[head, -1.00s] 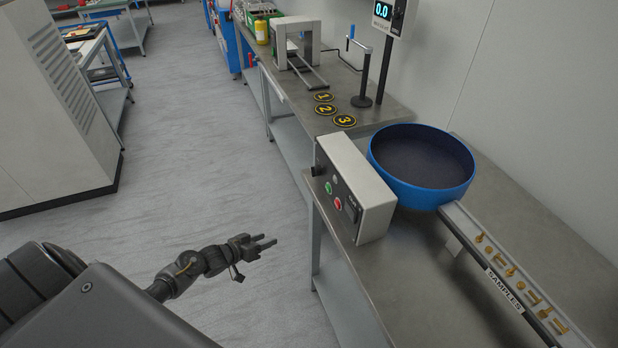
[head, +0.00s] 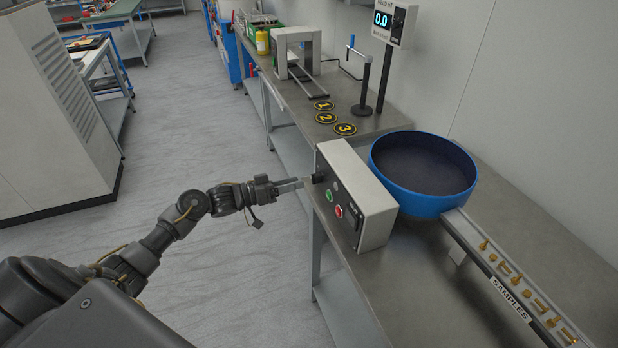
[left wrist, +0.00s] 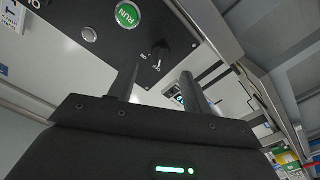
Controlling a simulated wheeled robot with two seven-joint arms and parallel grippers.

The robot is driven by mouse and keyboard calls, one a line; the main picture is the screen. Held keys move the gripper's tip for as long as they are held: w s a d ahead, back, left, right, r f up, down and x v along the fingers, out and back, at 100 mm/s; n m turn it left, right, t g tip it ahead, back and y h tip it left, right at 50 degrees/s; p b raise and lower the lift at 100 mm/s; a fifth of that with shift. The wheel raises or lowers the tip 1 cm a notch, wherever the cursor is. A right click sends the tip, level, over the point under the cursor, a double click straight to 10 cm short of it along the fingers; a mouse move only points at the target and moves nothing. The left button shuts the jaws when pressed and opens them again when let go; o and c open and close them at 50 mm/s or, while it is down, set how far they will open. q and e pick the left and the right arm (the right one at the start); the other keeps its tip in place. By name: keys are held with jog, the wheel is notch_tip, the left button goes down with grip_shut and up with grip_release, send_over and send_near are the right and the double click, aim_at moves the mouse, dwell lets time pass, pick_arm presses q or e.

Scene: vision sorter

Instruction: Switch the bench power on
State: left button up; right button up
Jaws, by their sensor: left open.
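The control box (head: 372,208) is pale grey with a dark front panel and stands on the bench's near edge. A black rotary knob (head: 318,178) sticks out at the panel's far end; it also shows in the left wrist view (left wrist: 160,52), with small labels I cannot read surely. My left gripper (head: 302,183) is open and level with the knob, pointing at it. In the left wrist view its two fingers (left wrist: 161,70) lie either side of the knob's line, tips just short of or at it; contact cannot be told. My right gripper is not in view.
A green RUN button (left wrist: 128,14) and a small round lamp (left wrist: 89,34) are close to the knob. A red button (head: 339,211) is nearer me. A blue bowl (head: 420,207) stands right of the box, beside the samples rail (head: 478,255).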

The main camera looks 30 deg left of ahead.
aim_at(316, 178)
pick_arm(q)
jog(key=x, duration=0.5)
jog(key=shift+w+d+p, duration=0.15)
jog(key=shift+p, duration=0.2)
